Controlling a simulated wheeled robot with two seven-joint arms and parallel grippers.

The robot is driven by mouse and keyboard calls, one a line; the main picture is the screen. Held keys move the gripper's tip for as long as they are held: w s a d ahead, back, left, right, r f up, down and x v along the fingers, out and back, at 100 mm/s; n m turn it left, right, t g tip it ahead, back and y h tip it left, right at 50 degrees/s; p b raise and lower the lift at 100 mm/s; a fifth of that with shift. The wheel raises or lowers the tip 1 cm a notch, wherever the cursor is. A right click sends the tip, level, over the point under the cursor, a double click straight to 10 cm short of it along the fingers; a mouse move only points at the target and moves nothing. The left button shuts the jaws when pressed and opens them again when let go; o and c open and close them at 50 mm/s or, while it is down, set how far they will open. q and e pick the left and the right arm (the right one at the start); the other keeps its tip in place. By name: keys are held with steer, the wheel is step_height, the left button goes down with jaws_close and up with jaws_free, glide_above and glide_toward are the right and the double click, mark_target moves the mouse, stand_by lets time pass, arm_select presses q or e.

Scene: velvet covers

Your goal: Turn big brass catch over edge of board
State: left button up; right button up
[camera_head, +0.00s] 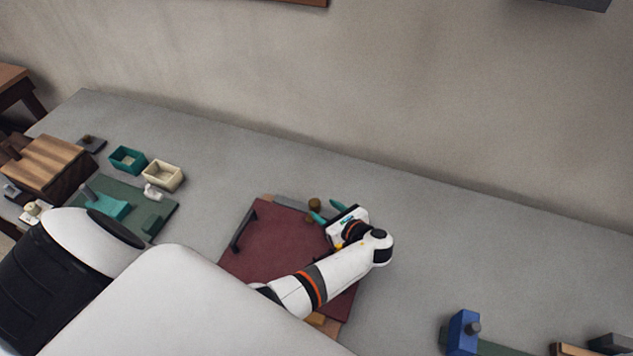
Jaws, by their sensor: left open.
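A board with a dark red cover (270,240) lies flat on the grey table. A small brownish-gold piece (314,203), which looks like the big brass catch, is at the board's far edge; its exact turn is too small to tell. My left gripper (326,211) is open, its two teal fingertips pointing to the left beside this piece. Whether a finger touches it I cannot tell. My left arm covers the right and near part of the board. My right gripper is not in view.
A black handle (243,231) stands on the board's left side. At left are a green mat (160,200), a teal box (127,160), a cream box (163,176) and a wooden block (50,165). A blue block (463,331) stands at lower right. The table behind the board is clear.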

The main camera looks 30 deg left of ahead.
arm_select(q)
steer(key=shift+v, duration=1.95)
steer(key=shift+r, duration=0.1)
